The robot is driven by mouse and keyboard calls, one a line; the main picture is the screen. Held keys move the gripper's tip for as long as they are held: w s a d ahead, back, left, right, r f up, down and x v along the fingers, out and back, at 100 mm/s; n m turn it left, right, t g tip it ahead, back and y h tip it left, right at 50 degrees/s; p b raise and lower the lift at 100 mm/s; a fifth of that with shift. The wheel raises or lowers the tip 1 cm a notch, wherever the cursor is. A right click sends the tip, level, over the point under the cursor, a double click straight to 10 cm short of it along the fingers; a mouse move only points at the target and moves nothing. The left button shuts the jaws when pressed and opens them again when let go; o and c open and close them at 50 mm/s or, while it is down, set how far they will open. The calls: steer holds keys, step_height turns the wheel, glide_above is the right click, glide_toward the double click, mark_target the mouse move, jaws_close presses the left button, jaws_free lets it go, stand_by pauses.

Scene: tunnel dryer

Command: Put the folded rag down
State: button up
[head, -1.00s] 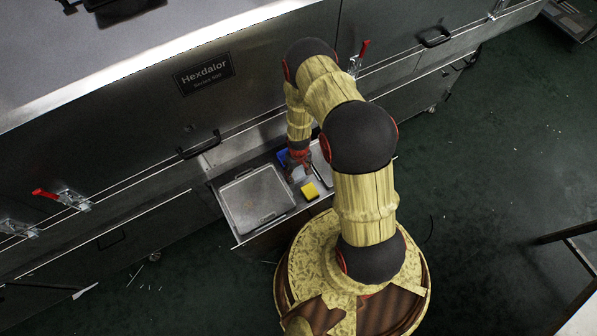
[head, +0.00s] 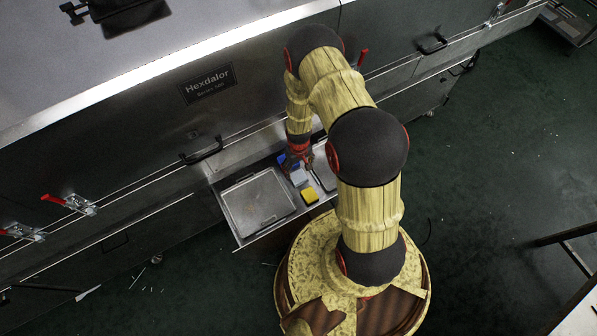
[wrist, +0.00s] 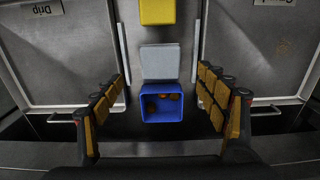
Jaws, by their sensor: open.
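The folded rag (head: 299,177) is a pale grey-blue square pad. In the wrist view the rag (wrist: 160,61) lies flat in the middle strip of the open drawer, between a yellow block (wrist: 158,12) and a blue bin (wrist: 161,88). My gripper (wrist: 160,82) is open, its padded fingers spread wide to either side of the rag and bin, with nothing between them. In the head view my gripper (head: 298,161) is small and dark above the drawer, just behind the rag; its fingers are hard to make out there.
Metal drip trays (wrist: 62,105) (wrist: 256,104) flank the middle strip, with thin pale rails beside it. The blue bin holds a few orange-brown bits. The drawer (head: 240,241) sticks out of the steel dryer, whose handle (head: 202,150) is just behind. The yellow block also shows in the head view (head: 310,195).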

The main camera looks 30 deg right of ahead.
steer(key=w+a+r+t, duration=0.1)
steer(key=w+a+r, duration=0.1)
steer(key=r, duration=1.7)
steer(key=w+a+r+t, duration=0.2)
steer(key=w+r, duration=0.1)
steer(key=r, duration=1.6)
steer(key=s+a+r+t, duration=0.1)
steer(key=s+r, duration=0.3)
steer(key=r, duration=0.4)
steer(key=s+a+r, duration=0.2)
steer(key=s+r, duration=0.2)
steer(key=r, duration=0.3)
steer(key=s+a+r+t, duration=0.1)
steer(key=s+a+r, duration=0.1)
steer(key=s+r, duration=0.6)
steer(key=s, duration=0.5)
steer(key=shift+s+a+t+p, duration=0.2)
steer(key=shift+t+p, duration=0.1)
steer(key=shift+p, duration=0.1)
steer(key=shift+d, duration=0.15)
